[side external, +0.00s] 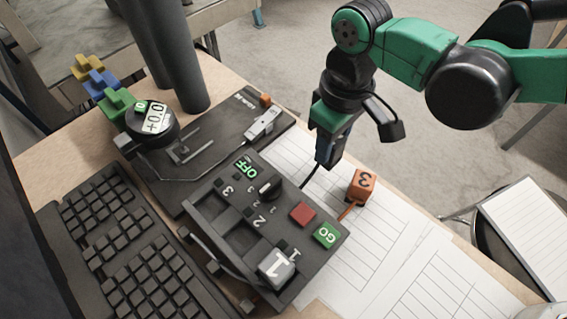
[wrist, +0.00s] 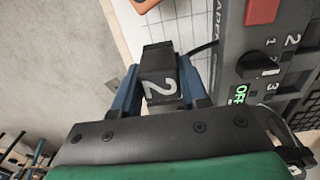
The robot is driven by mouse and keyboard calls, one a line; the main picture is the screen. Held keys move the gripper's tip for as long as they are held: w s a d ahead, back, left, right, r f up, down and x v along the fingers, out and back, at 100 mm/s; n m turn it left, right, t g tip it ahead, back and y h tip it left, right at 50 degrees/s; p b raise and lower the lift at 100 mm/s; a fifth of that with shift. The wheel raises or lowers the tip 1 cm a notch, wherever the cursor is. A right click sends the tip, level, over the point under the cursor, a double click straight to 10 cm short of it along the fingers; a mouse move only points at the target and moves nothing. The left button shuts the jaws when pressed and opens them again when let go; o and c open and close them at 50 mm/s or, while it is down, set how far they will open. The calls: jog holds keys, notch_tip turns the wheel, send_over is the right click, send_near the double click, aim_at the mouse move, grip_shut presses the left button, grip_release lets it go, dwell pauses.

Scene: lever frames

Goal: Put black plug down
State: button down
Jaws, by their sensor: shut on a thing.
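My gripper (side external: 326,152) hangs above the lined paper (side external: 385,225), just behind the control box. In the wrist view my gripper (wrist: 161,78) has its blue fingers closed on both sides of the black plug (wrist: 160,82), marked with a white 2. A black cable runs from the plug toward the control box (wrist: 228,50). In the side view the plug is mostly hidden by the fingers. I cannot tell whether it touches the paper.
The control box (side external: 232,220) has a white plug (side external: 277,268) marked 1, a knob, a red button and a green GO button. An orange plug (side external: 361,186) marked 3 lies on the paper right of my gripper. A keyboard (side external: 125,240) fills the left. Bare paper lies at lower right.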

jog(key=shift+f, duration=1.6)
jog(key=shift+f, duration=0.15)
jog(key=shift+c, duration=2.3)
grip_release()
